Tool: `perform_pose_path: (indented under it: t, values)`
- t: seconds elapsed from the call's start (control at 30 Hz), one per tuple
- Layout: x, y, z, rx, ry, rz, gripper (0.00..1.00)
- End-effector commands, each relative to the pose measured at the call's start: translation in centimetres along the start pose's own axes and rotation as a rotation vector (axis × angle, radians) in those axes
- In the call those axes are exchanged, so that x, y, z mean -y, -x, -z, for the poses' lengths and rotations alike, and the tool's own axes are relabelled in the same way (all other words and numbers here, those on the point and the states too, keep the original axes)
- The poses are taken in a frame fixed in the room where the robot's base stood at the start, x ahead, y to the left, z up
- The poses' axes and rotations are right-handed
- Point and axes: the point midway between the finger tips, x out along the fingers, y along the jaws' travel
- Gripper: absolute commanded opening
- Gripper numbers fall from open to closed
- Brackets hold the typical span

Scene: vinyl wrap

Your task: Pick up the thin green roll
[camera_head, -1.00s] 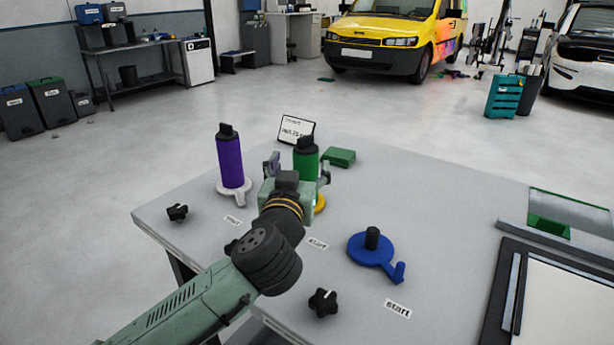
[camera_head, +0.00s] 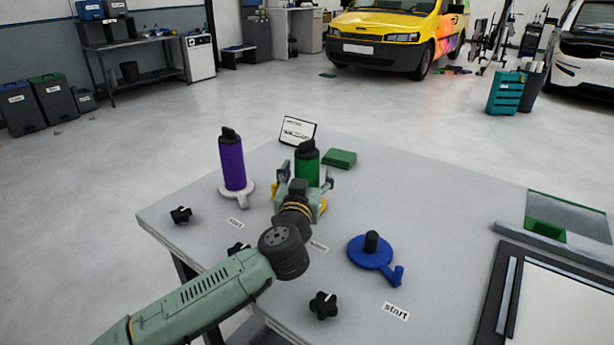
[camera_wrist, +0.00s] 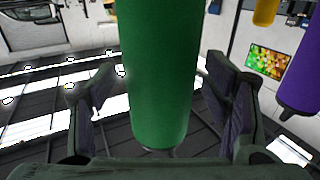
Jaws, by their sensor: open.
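In the wrist view the green roll (camera_wrist: 158,75) fills the middle, between the two open fingers (camera_wrist: 165,100). Gaps show on both sides, so the fingers do not press on it. The roll's lower part is hidden behind my gripper in the head view.
A purple roll (camera_head: 233,165) stands on a white holder (camera_head: 246,189) to the left. An empty blue holder (camera_head: 366,254) is to the right. A sign (camera_head: 298,131) and a green block (camera_head: 339,159) lie behind. Black knobs (camera_head: 323,305) sit near the front edge.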

Motion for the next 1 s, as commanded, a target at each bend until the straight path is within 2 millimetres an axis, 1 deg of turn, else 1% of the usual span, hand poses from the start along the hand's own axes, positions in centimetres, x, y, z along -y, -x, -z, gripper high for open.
perform_pose_path:
  t: [0.17, 1.0]
  values:
    - [0.00, 0.01, -0.05, 0.000, 0.000, 0.000, 0.69]
    - [0.00, 0.03, -0.04, 0.000, 0.000, 0.000, 0.13]
